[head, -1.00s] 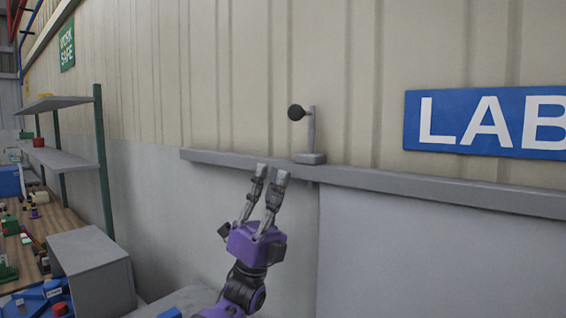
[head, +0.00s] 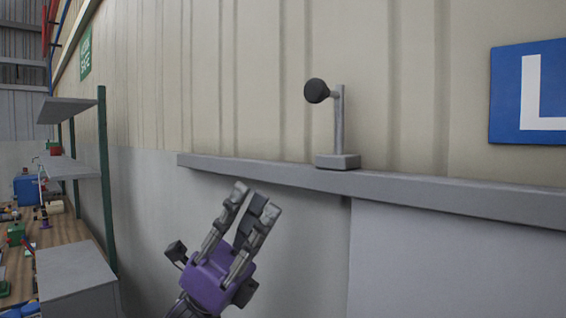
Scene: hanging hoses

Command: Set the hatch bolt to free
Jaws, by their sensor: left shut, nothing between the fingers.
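The hatch bolt (head: 339,125) is a thin grey upright post on a small grey block, with a round black knob (head: 317,91) sticking out to the left near its top. The block sits on a grey ledge (head: 440,190) along the wall. My left gripper (head: 256,196), with a purple body and grey fingers, is shut and empty. It shows below the ledge, to the lower left of the bolt, and is apart from the knob. My right gripper is out of view.
A blue sign (head: 510,100) hangs on the wall at the right. At the left stand a shelf with green posts (head: 105,180), a cluttered wooden workbench (head: 60,237) and a grey box (head: 75,280). The wall around the knob is clear.

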